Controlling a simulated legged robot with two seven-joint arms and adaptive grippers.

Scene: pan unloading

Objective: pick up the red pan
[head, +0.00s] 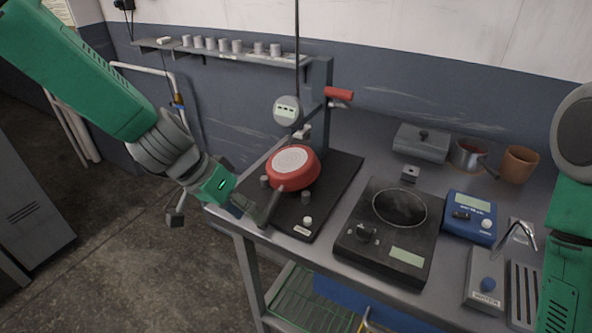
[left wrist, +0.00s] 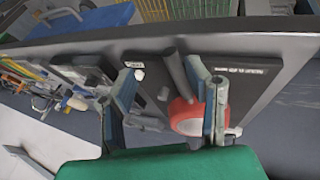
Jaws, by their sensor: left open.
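The red pan (head: 293,167) lies upside down on a black stand plate (head: 340,180), its pale round base facing up. Its dark handle (head: 268,207) points to the front left, over the bench edge. My left gripper (head: 243,204) is open beside the handle's end. In the left wrist view, the handle (left wrist: 178,72) shows between the two fingers of my left gripper (left wrist: 160,70), nearer the right one. Whether they touch is unclear. The red pan body (left wrist: 186,112) is partly hidden behind the right finger. My right arm shows at the right edge; its gripper is out of view.
A stand column with a red handle (head: 338,94) rises behind the pan. Small pegs (head: 306,197) surround the pan. A black hotplate (head: 395,230), a blue device (head: 470,216), a metal pot (head: 468,155) and a brown cup (head: 518,164) fill the bench's right. Floor lies open at left.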

